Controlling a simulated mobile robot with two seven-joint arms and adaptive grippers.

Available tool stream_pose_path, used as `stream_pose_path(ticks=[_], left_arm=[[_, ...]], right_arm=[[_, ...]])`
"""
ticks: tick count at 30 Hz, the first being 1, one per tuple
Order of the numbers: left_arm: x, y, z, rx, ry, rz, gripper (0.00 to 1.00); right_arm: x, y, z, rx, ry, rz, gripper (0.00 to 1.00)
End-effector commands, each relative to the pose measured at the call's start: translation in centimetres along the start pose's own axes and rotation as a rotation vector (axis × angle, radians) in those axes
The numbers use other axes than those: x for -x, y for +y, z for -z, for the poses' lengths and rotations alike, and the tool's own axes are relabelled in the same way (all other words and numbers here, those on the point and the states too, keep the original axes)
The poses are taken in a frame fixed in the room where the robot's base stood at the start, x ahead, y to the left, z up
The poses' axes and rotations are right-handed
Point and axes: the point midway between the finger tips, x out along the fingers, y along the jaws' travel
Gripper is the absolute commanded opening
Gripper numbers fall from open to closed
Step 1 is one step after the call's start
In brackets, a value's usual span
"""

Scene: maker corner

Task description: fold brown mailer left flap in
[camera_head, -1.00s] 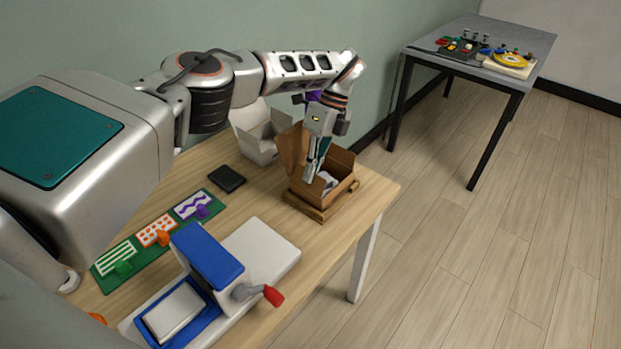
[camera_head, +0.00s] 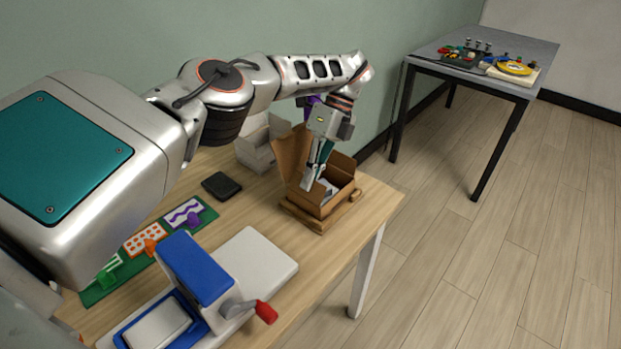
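The brown mailer (camera_head: 336,198) is an open cardboard box near the table's right end, on a wooden base (camera_head: 318,224). A tall brown flap (camera_head: 291,158) stands up at its back left, and whitish contents show inside. My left gripper (camera_head: 313,180) points down over the mailer's opening, its fingertips at or just inside it, to the right of the tall flap. The fingers overlap in this view, so their gap and any contact with a flap cannot be made out. They hide part of the inside. My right gripper is out of view.
A white open box (camera_head: 256,155) stands behind the mailer. A black pad (camera_head: 221,186), a green mat (camera_head: 207,216) with patterned cards and a blue-and-white press (camera_head: 199,270) with a red-tipped handle are on the wooden table. A grey table (camera_head: 425,50) stands farther off.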

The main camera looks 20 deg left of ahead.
Motion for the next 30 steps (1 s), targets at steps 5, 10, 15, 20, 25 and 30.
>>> stream_pose_path(ticks=[5,10,15,20,25,30], left_arm=[[-0.1,0.0,0.0,0.000,0.000,-0.001,0.18],[0.0,0.0,0.0,0.000,0.000,0.000,0.18],[0.9,0.5,-0.1,0.001,-0.001,0.002,0.18],[3.2,1.9,-0.1,0.002,-0.002,0.004,0.18],[5.9,3.6,-0.1,0.003,-0.003,0.003,0.18],[7.7,4.7,0.0,0.002,-0.002,0.000,0.18]], right_arm=[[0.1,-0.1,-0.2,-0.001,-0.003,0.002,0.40],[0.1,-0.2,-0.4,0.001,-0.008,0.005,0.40],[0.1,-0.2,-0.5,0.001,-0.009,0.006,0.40],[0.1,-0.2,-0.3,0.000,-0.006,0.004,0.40],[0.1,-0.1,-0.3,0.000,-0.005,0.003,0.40],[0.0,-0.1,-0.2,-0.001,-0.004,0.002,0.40]])
